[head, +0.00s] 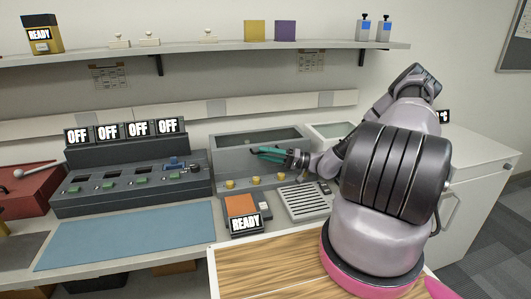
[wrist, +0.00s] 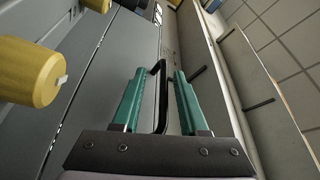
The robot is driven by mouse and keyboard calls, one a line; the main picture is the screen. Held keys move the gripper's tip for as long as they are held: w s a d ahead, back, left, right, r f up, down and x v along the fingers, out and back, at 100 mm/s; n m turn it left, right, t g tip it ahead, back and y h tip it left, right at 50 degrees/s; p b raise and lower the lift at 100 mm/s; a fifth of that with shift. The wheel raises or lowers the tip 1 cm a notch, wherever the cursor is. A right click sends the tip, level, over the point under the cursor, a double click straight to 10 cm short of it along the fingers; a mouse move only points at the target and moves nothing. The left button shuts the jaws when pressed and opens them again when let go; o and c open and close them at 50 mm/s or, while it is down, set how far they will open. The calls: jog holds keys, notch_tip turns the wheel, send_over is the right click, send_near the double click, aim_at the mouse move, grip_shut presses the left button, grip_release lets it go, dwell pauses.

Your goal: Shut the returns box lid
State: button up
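A long grey box (head: 228,160) stands against the back wall in the head view, with a dark rectangular panel or opening on top and yellow knobs along its front. I take it for the returns box, but no label shows it, and I cannot tell how its lid stands. My gripper (head: 256,152) reaches in from the right, over the front of this box. In the wrist view my gripper (wrist: 160,74) has its two teal fingers apart. A thin black bent handle (wrist: 162,110) shows between them, with gaps on both sides.
A yellow knob (wrist: 28,72) is close at the left of the wrist view. A charging bank (head: 130,180) with OFF signs stands left of the box. A slotted grey unit (head: 302,201) and an orange-topped READY device (head: 240,205) are in front. A shelf (head: 200,50) runs above.

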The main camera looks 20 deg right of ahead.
jog(key=shift+r, duration=0.1)
jog(key=shift+o, duration=1)
notch_tip(320, 180, up, 9)
jog(key=shift+w+a+f, duration=0.1)
jog(key=shift+f, duration=0.05)
jog(key=shift+w+a+r, duration=0.1)
jog(key=shift+w+r, duration=0.05)
jog(key=shift+r, duration=0.45)
jog(key=shift+w+d+f, duration=0.1)
jog(key=shift+d+f, duration=0.05)
jog(key=shift+d, duration=0.1)
jog(key=shift+d+f, duration=0.1)
jog(key=shift+d, duration=0.05)
jog(key=shift+s+d, duration=0.3)
jog(key=shift+d, duration=0.1)
jog(key=shift+c, duration=1)
jog(key=v, duration=1.1)
jog(key=shift+d+r, duration=0.25)
jog(key=shift+r, duration=0.05)
